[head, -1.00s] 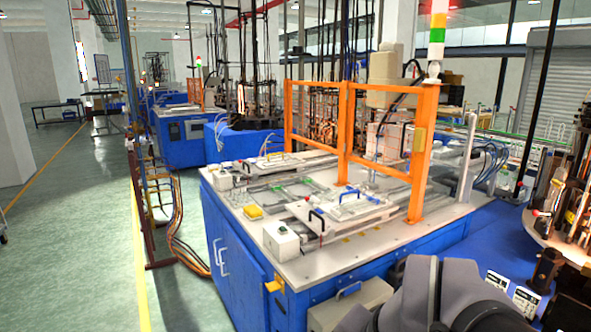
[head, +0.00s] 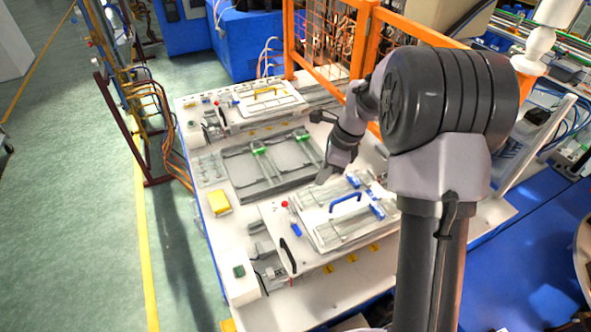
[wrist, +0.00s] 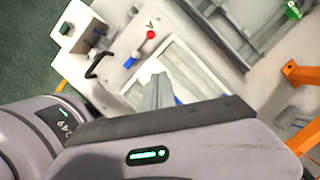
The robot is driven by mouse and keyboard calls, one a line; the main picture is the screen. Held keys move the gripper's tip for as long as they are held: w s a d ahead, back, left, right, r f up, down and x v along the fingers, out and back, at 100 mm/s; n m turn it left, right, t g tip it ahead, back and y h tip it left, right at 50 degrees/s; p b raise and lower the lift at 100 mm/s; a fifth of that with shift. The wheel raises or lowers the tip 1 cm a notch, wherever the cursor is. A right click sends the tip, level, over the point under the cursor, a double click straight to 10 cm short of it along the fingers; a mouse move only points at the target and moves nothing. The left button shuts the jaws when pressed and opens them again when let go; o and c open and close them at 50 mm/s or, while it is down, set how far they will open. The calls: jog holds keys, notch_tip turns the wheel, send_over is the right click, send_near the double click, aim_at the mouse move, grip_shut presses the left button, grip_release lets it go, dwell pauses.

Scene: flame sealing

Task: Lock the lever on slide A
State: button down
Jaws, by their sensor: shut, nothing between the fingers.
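The near slide (head: 270,228) is a pale plate carrying a clear-lidded fixture (head: 325,225) with a blue handle. At its left stand a red knob (head: 284,204), which also shows in the wrist view (wrist: 151,35), and a small blue piece (head: 296,230), also in the wrist view (wrist: 129,62). A pale rod seems to link them; I cannot tell which is the lever's grip. A dark mark beside the red knob in the wrist view looks like a rotated letter A. My gripper (head: 322,178) is shut and empty, above the fixture's back edge, apart from the red knob.
A black handle (head: 288,256) rises from the slide's front left. A white box with a green button (head: 240,271) and a yellow block (head: 220,202) stand left. A second, similar slide (head: 262,105) lies farther back. The orange guard frame (head: 410,37) stands behind my arm.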

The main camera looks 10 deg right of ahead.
jog(key=s, duration=0.1)
jog(key=b, duration=0.1)
send_near(291, 218)
jog(key=w+d+f, duration=0.2)
jog(key=f, duration=0.1)
jog(key=w+d+f, duration=0.1)
jog(key=f, duration=0.1)
jog(key=shift+d+f, duration=0.1)
jog(key=shift+w+a+f, duration=0.2)
jog(key=shift+w+a, duration=0.1)
jog(key=shift+a, duration=0.35)
jog(key=shift+w+a+f, duration=0.2)
jog(key=shift+w+a, duration=0.1)
jog(key=shift+a, duration=0.3)
jog(key=shift+w+a+f, duration=0.25)
jog(key=shift+w+a, duration=0.05)
jog(key=shift+a, duration=0.35)
